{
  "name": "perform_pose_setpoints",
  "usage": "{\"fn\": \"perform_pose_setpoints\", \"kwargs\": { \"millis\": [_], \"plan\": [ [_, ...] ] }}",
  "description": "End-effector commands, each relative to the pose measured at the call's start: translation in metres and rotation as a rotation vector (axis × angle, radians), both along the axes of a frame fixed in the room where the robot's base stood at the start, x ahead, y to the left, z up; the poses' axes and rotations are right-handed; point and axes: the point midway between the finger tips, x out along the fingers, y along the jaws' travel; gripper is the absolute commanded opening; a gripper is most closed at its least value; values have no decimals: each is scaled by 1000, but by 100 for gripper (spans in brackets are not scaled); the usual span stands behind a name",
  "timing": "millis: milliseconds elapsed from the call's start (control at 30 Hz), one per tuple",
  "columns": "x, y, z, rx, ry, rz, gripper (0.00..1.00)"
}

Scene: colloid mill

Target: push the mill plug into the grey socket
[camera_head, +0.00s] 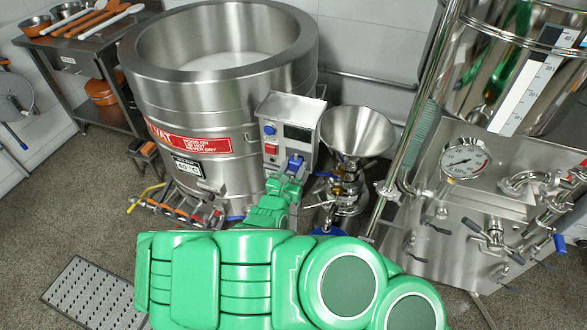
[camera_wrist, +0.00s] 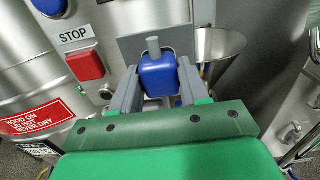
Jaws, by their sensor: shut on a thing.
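The blue mill plug (camera_wrist: 158,82) sits between the two grey fingers of my gripper (camera_wrist: 158,66), which is shut on it. A short grey stub stands up from the plug's top. In the head view the plug (camera_head: 294,164) and my gripper (camera_head: 290,172) are at the lower front of the steel control box (camera_head: 290,112). A grey plate (camera_wrist: 132,46) on the box shows just behind the plug. I cannot make out the grey socket; the plug and fingers may hide it. I cannot tell whether the plug touches the box.
A red switch (camera_wrist: 86,66) and a blue knob (camera_wrist: 48,6) are on the box left of my gripper. A steel funnel (camera_head: 357,132) stands close on the right. A large steel vat (camera_head: 215,100) is on the left, and a gauge panel (camera_head: 470,215) on the far right.

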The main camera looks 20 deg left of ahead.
Motion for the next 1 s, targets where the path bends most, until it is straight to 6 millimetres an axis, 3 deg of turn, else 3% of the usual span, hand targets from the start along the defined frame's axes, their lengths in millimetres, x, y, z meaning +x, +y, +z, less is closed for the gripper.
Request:
{"fn": "perform_pose_setpoints", "kwargs": {
  "millis": [367,400,600,1000],
  "plan": [
    [6,0,0,1,0,1,18],
    [6,1,0,1,0,1,46],
    [6,0,0,1,0,1,74],
    [2,1,0,-1,0,2,74]
  ]
}}
